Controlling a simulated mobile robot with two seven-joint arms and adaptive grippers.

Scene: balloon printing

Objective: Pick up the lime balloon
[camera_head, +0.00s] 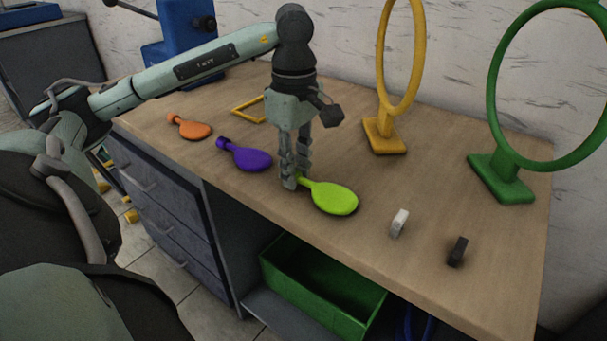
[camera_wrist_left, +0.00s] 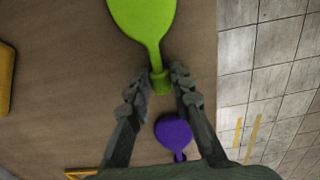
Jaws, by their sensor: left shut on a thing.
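The lime balloon (camera_head: 335,198) lies flat on the wooden table, its round body to the right and its neck to the left. My left gripper (camera_head: 291,184) points down at the neck. In the left wrist view the lime balloon (camera_wrist_left: 142,15) is at the top, and its neck end sits between the fingertips of my left gripper (camera_wrist_left: 162,82). My left gripper is shut on that neck. The balloon looks to be still at table height. My right gripper is not in view.
A purple balloon (camera_head: 246,157) and an orange balloon (camera_head: 190,128) lie to the left. A yellow ring stand (camera_head: 384,137) and a green ring stand (camera_head: 500,180) stand behind. A white block (camera_head: 399,223) and a dark block (camera_head: 457,251) lie to the right. A green crate (camera_head: 318,292) is below the table edge.

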